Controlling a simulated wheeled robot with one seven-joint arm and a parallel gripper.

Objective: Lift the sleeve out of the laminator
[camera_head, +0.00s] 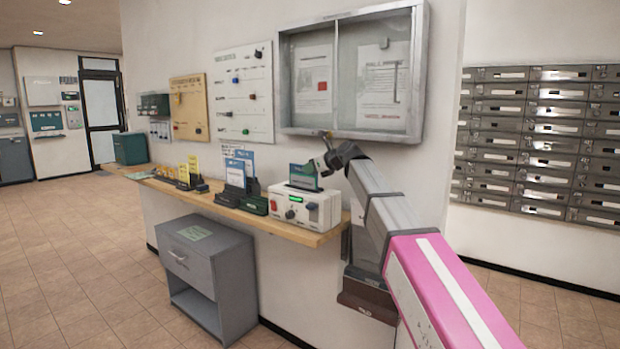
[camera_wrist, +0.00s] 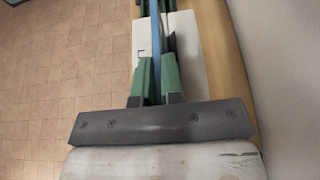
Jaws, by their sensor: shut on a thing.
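The laminator (camera_head: 296,208) is a white box with a red switch, a dark knob and a green display, standing on the right end of the wooden shelf. The sleeve (camera_head: 303,174), a flat green and blue sheet, stands upright at its top. Whether its lower edge is still in the slot is hard to tell. My gripper (camera_head: 322,164) is at the sleeve's upper right. In the wrist view, the green fingers of my gripper (camera_wrist: 157,78) are shut on the sleeve, seen edge-on as a thin blue strip (camera_wrist: 155,40). The white laminator (camera_wrist: 188,52) lies below.
The wooden shelf (camera_head: 330,237) runs along the wall, with leaflet holders (camera_head: 236,178) left of the laminator. A glazed notice case (camera_head: 350,75) hangs just above my gripper. A grey cabinet (camera_head: 205,278) stands below. Open floor lies to the left.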

